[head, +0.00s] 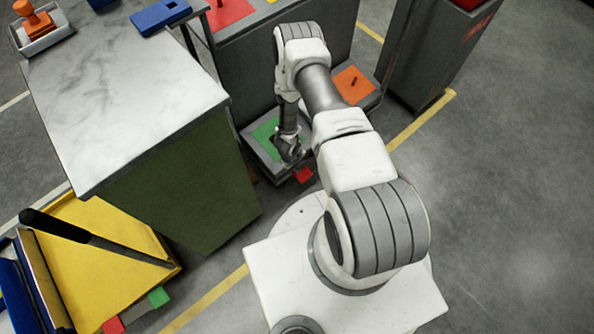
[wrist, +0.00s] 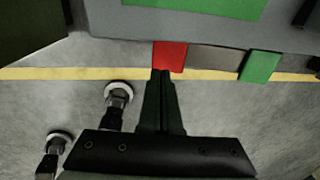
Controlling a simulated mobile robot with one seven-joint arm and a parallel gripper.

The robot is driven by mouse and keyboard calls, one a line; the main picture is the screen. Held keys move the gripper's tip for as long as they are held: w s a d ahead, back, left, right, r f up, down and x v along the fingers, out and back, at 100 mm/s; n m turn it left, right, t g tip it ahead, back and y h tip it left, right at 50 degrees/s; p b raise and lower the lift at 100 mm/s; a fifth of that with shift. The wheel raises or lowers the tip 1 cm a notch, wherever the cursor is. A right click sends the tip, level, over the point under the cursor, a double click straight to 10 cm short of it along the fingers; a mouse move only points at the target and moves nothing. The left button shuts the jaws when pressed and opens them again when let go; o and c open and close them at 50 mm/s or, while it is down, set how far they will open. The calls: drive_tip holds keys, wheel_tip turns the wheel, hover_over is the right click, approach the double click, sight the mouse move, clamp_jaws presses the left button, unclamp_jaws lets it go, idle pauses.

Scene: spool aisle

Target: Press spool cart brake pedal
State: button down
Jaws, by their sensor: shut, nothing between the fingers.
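A low grey cart (head: 262,162) with green and orange top panels stands ahead of me. A red pedal (head: 303,175) sticks out at its near bottom edge. The red pedal (wrist: 170,57) is at the top centre of the wrist view, with a green pedal (wrist: 261,67) to its right. My arm hides the green pedal in the head view. My gripper (head: 292,157) points down beside the red pedal. In the wrist view my gripper (wrist: 163,75) is shut and empty, its tips overlapping the pedal's lower edge. I cannot tell whether they touch it.
A marble-topped green cabinet (head: 125,85) stands left of my arm. A yellow cart (head: 85,260) with a black handle and its own red (head: 112,325) and green (head: 158,297) pedals is at lower left. A dark grey bin (head: 425,60) stands at upper right. The right floor is clear.

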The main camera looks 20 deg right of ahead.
wheel_tip(320, 180, up, 7)
drive_tip(key=a+p, duration=0.1)
drive_tip(key=p, duration=0.1)
drive_tip(key=shift+s+a+r, duration=0.15)
drive_tip(key=shift+s+a, duration=0.1)
idle(0.3)
